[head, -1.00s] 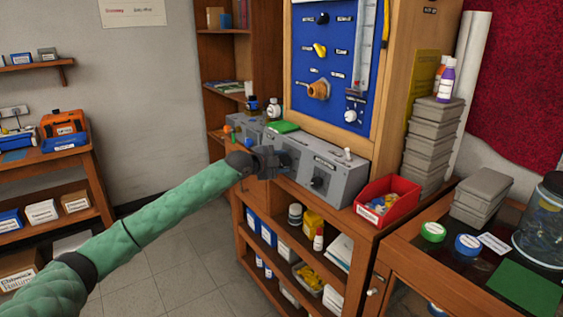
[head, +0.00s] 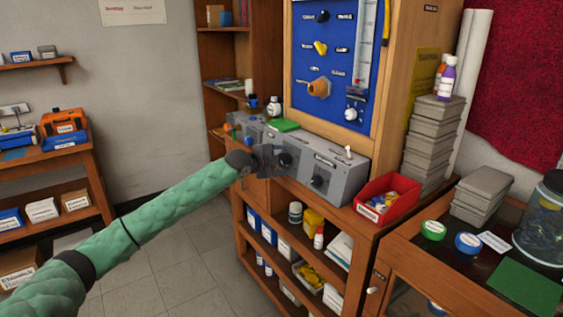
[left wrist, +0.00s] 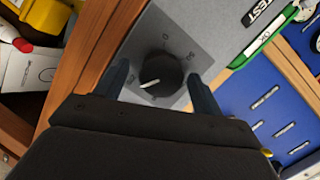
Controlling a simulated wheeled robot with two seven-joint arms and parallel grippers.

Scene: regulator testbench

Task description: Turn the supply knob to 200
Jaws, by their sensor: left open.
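A grey control box (head: 330,175) stands on the wooden cabinet below the blue panel. A black knob with a white pointer line sits on its face and shows between my fingers in the left wrist view (left wrist: 161,73). A second black knob (head: 317,181) is further right on the box. My right gripper is not in view.
The blue panel (head: 336,60) with knobs and a gauge rises behind the box. A red bin (head: 385,206) stands right of the box. A green object (head: 284,125) lies on top of the box. Open floor (head: 180,245) is at the left.

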